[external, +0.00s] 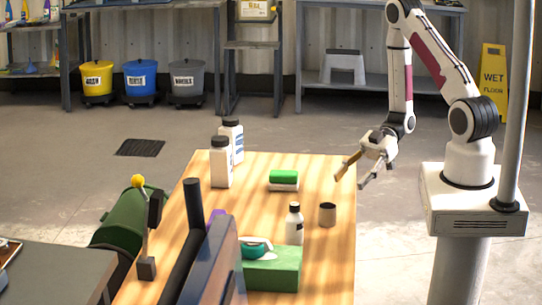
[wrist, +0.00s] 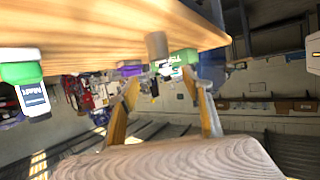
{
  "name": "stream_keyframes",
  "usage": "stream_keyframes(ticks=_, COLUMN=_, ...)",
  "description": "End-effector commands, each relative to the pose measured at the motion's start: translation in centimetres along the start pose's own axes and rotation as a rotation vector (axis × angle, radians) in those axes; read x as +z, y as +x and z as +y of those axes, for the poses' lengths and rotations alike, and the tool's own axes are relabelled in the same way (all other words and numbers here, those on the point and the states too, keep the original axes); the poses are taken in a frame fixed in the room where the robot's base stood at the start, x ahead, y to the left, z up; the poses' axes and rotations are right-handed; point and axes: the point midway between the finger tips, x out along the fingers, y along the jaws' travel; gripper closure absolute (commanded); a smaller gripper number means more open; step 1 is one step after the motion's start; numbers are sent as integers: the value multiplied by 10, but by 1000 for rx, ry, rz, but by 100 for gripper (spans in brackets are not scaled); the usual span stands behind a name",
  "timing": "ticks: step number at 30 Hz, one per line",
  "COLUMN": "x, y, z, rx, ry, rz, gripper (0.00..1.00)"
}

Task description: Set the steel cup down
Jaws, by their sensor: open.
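The steel cup (external: 328,215), a small grey-brown cylinder with a dark open top, stands upright on the wooden table (external: 240,180) near its right edge. My gripper (external: 350,182) is open and empty, above and beyond the cup near the table's right edge, clear of it. In the wrist view, where the scene appears upside down, the cup (wrist: 157,46) shows beyond the open fingers (wrist: 162,80), with a clear gap between. Nothing sits between the fingers.
A white bottle with a dark cap (external: 294,225) stands left of the cup. A green box (external: 272,272) with a tape dispenser on it is nearer the camera. A green-and-white block (external: 284,181) and two larger white bottles (external: 221,165) stand farther back. Bare tabletop surrounds the cup's right side.

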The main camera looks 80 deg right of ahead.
Motion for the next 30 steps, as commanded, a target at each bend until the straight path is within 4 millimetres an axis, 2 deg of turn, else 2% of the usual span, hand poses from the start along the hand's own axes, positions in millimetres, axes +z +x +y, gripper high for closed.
stream_keyframes(ticks=8, x=0, y=0, z=2, rx=4, ry=-4, rz=-11, gripper=50)
stream_keyframes(ticks=14, x=3, y=0, z=19, rx=38, ry=-31, rz=-93, gripper=50)
stream_keyframes(ticks=23, x=1, y=-10, z=72, rx=172, ry=-97, rz=-332, gripper=50)
stream_keyframes(ticks=30, x=-17, y=-28, z=114, rx=315, ry=-129, rz=-506, gripper=50)
